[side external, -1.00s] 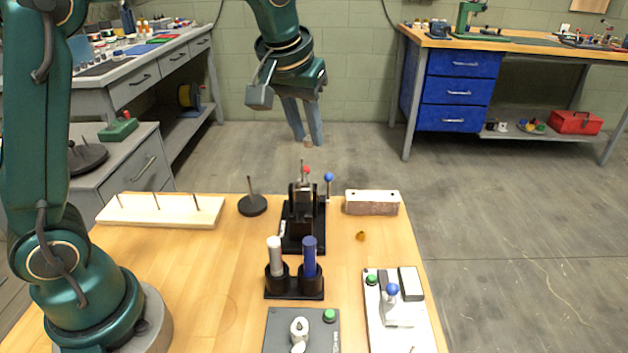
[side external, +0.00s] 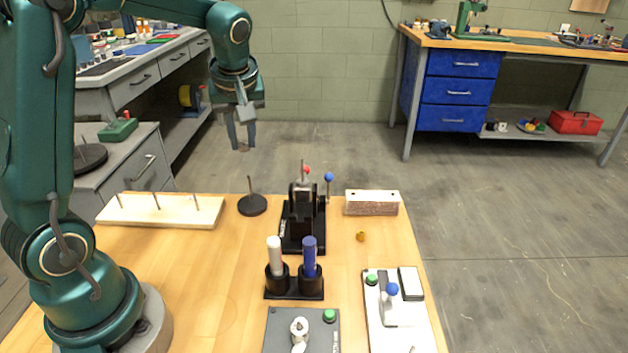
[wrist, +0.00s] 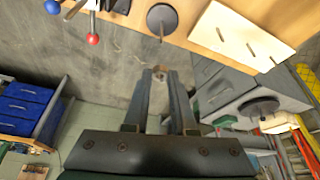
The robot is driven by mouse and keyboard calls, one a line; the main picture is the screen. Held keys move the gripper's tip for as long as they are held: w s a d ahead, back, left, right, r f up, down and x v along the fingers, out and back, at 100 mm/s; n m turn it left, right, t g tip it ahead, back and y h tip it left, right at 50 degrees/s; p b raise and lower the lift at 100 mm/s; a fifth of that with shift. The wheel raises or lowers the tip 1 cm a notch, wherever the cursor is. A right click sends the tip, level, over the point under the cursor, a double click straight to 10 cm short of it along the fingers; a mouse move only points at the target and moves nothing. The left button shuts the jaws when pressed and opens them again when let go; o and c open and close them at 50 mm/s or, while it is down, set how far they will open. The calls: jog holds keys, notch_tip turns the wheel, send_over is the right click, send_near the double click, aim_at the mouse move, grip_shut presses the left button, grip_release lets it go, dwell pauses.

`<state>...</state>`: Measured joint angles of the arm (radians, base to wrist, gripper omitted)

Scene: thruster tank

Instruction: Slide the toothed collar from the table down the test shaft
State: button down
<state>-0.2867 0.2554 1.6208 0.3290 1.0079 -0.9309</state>
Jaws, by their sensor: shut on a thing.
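My gripper (side external: 240,146) is in the air behind the table's far edge, fingers pointing down. In the wrist view its fingertips (wrist: 160,74) close on a small brownish piece, apparently the toothed collar (wrist: 160,69); its teeth are too small to make out. A thin upright rod (side external: 251,185) stands on a black round base (side external: 252,206) at the table's far edge, bare and below my gripper, slightly right. It also shows in the wrist view (wrist: 161,30). I cannot tell which is the test shaft.
A board with several pins (side external: 160,212) lies left of the round base. A drilled block (side external: 371,204), a small brass piece (side external: 361,236), a black holder with two cylinders (side external: 294,291) and two switch panels (side external: 275,328) (side external: 408,335) occupy the right side. The left-centre table is clear.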

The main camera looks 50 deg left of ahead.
send_over(251, 197)
jog(key=shift+s+d+f, duration=0.1)
jog(key=shift+d+f, duration=0.1)
jog(key=shift+f, duration=1)
jog(key=shift+s+d+f, duration=0.1)
jog(key=shift+d+f, duration=0.05)
jog(key=shift+f, duration=1)
jog(key=shift+f, duration=1.35)
jog(key=shift+f, duration=0.25)
jog(key=shift+f, duration=0.2)
jog(key=shift+f, duration=0.35)
jog(key=shift+f, duration=0.45)
jog(key=shift+f, duration=0.35)
jog(key=shift+f, duration=1)
dwell(0.7)
